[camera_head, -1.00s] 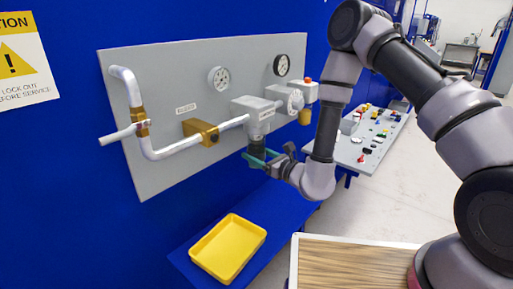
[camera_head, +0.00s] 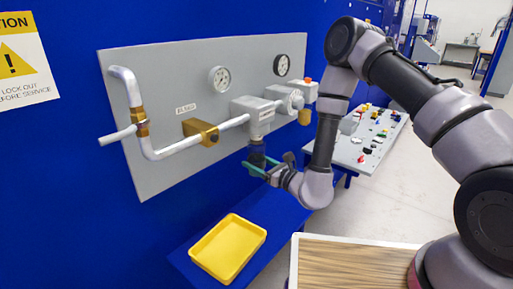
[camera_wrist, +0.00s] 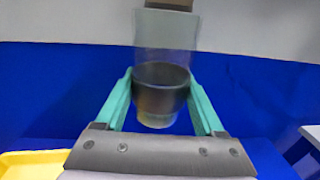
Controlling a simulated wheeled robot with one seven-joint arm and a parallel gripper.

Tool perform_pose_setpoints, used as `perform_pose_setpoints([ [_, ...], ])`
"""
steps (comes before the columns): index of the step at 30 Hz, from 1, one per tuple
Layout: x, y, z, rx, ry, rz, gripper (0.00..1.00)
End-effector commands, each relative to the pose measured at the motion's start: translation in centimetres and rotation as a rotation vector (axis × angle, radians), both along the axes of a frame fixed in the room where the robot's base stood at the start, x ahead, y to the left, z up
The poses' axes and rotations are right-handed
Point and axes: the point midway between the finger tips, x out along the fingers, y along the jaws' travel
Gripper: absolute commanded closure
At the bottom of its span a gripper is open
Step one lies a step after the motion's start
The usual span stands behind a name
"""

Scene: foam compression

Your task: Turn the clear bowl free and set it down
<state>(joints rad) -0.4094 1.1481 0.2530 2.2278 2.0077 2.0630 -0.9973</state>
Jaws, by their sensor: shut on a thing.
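The clear bowl (camera_head: 257,158) looks dark and see-through in the head view, just below the grey housing (camera_head: 252,117) on the wall panel. My gripper (camera_wrist: 158,98) is shut on it, with one green finger on each side. In the wrist view the bowl (camera_wrist: 160,98) is upright, with a dark round upper part and a paler bottom. The housing (camera_wrist: 165,35) stands above it there. I cannot tell clearly whether the bowl's rim still touches the housing. The yellow tray (camera_head: 228,249) lies empty on the blue shelf, lower left of my gripper.
The grey panel carries a white pipe (camera_head: 185,146), a brass block (camera_head: 200,132) and two gauges (camera_head: 219,79). The blue shelf (camera_head: 277,206) has free room right of the tray. A table with small parts (camera_head: 350,155) stands behind my arm.

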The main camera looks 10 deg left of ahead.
Motion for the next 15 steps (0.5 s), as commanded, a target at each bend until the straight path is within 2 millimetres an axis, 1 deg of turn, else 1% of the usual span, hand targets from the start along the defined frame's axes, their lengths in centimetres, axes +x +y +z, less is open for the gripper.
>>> perform_pose_setpoints([
  [15,0.0,0.0,-2.7,0.001,0.001,-0.001,1.0],
])
